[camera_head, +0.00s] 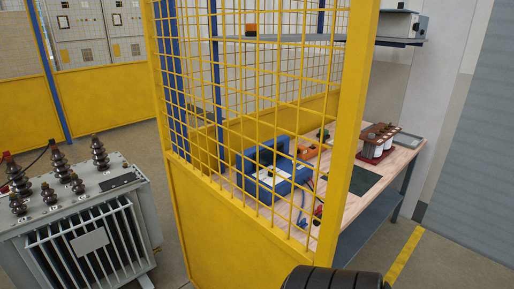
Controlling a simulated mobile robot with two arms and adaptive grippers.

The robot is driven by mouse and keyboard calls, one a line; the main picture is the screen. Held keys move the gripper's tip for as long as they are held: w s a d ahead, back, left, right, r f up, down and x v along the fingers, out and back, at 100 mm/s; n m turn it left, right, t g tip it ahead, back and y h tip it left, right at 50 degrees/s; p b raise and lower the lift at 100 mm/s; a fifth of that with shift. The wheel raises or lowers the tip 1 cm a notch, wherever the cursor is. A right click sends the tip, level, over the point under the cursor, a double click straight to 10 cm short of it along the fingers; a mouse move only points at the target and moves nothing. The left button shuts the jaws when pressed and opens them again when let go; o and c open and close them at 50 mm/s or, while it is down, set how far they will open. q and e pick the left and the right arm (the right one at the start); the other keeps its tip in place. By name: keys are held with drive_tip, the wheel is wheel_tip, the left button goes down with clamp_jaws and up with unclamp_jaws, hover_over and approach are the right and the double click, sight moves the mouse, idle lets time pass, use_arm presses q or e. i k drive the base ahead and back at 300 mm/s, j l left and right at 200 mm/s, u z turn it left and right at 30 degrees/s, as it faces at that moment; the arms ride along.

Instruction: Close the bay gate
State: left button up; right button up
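A tall yellow framed panel (235,235) stands right in front of me, with wire mesh above and a solid sheet below. It looks like the bay gate, but I cannot tell for sure whether it is the gate or a fixed fence panel. Its near upright post (347,150) rises at the middle right. Blue posts (175,85) stand behind its left edge. No handle or latch shows. To the right of the post there is an open gap onto the workbench. Neither of my grippers is in view.
A grey transformer (80,225) stands at lower left. Behind the mesh, a workbench (395,160) holds a blue device (270,175) and a red-brown rack (375,142). A black ribbed rounded part (335,279) shows at the bottom edge. Floor at lower right is clear.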

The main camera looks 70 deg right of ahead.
sight(226, 243)
drive_tip(key=k+l, duration=0.3)
drive_tip(key=k+l+z, duration=0.1)
drive_tip(key=k+l, duration=0.25)
drive_tip(key=l, duration=0.2)
drive_tip(key=k+l+z, duration=0.1)
drive_tip(key=k+l, duration=0.2)
drive_tip(key=l, duration=0.65)
drive_tip(key=i+l, duration=0.15)
drive_tip(key=l, duration=1.1)
drive_tip(key=i+z, duration=0.05)
